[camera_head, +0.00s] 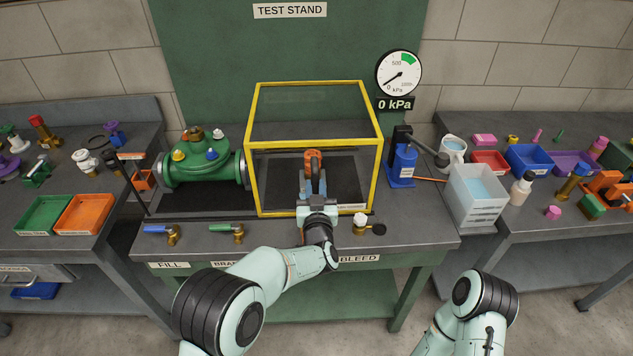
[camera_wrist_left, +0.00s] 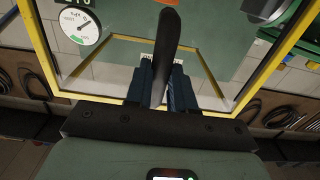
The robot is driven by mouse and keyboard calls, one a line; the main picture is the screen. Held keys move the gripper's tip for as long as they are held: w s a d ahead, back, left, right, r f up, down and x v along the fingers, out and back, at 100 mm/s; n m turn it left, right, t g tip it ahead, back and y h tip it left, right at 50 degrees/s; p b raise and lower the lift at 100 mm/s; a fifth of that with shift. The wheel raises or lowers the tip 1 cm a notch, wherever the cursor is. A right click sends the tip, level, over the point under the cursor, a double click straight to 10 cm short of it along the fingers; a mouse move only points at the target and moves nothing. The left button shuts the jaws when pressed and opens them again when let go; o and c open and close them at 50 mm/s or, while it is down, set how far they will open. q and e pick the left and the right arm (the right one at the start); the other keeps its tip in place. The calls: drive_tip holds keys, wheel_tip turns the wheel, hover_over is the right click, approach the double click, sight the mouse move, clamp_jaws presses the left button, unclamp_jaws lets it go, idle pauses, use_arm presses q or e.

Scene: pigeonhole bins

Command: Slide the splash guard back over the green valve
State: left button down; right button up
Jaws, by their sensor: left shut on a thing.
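The splash guard (camera_head: 376,165) is a clear box with a yellow frame. It stands on the bench to the right of the green valve (camera_head: 202,172), its left side close to the valve's right flange. The valve is uncovered, with yellow, blue and other coloured caps on top. My left gripper (camera_head: 314,184) is at the guard's front, shut on its upright handle (camera_head: 313,158). The left wrist view shows the dark handle (camera_wrist_left: 166,45) between the two fingers, with the yellow frame (camera_wrist_left: 40,50) around it. My right arm shows at the lower right; its gripper is out of view.
A blue-handled tap (camera_head: 160,230), a green-handled tap (camera_head: 228,232) and a bleed fitting (camera_head: 372,225) line the bench front. A blue hand pump (camera_head: 402,165) stands right of the guard. A pressure gauge (camera_head: 398,74) reads 0 kPa. Side tables hold bins.

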use_arm(q)
drive_tip(key=a+b, duration=1.5)
drive_tip(key=a, duration=2)
drive_tip(key=shift+a, duration=0.4)
use_arm(e)
wheel_tip(320, 180, down, 16)
drive_tip(key=s, duration=0.2)
drive_tip(key=shift+s+r, duration=0.2)
drive_tip(key=shift+s, duration=0.15)
use_arm(q)
drive_tip(key=shift+r, duration=0.1)
use_arm(e)
drive_tip(key=shift+d, duration=0.1)
use_arm(q)
drive_tip(key=c, duration=1)
unclamp_jaws()
